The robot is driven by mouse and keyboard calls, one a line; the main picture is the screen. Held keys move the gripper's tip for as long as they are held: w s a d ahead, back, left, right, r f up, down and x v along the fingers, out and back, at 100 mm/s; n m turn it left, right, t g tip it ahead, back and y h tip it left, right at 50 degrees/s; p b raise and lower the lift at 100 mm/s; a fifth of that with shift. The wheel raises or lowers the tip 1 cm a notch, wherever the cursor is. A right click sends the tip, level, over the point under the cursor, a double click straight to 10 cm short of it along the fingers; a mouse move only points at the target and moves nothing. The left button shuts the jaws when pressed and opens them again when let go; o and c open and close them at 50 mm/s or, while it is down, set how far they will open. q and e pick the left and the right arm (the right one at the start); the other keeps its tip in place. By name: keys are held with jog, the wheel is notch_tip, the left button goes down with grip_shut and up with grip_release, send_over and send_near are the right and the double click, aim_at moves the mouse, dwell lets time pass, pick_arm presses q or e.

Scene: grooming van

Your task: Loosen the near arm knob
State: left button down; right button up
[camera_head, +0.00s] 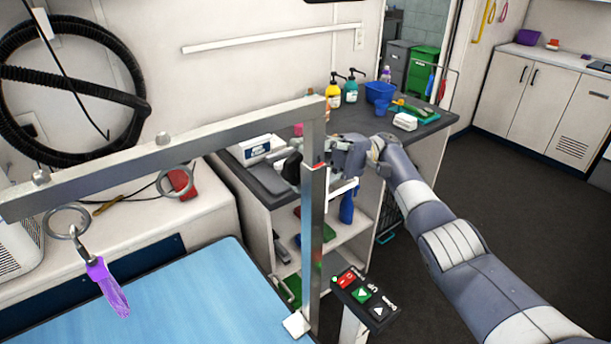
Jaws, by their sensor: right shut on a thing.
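The grooming arm is a grey metal bar (170,155) over the blue table (190,295), joined to an upright post (314,235) at the table's near right corner. My right gripper (300,166) reaches in from the right at the post, just below the bar. It is shut on the near arm knob, which is mostly hidden by the post and the fingers. A dark rounded part shows just left of the post; I cannot tell whether it is knob or fingertip. My left gripper is not in view.
A purple tool (108,287) hangs from a ring under the bar. A control panel (363,295) stands below my right arm. Behind the post, a counter (345,118) holds bottles, a blue tub (379,92) and a white box (257,150). Open floor lies to the right.

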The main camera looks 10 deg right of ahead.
dwell(0.4)
jog(key=o, duration=1.1)
jog(key=shift+c, duration=0.2)
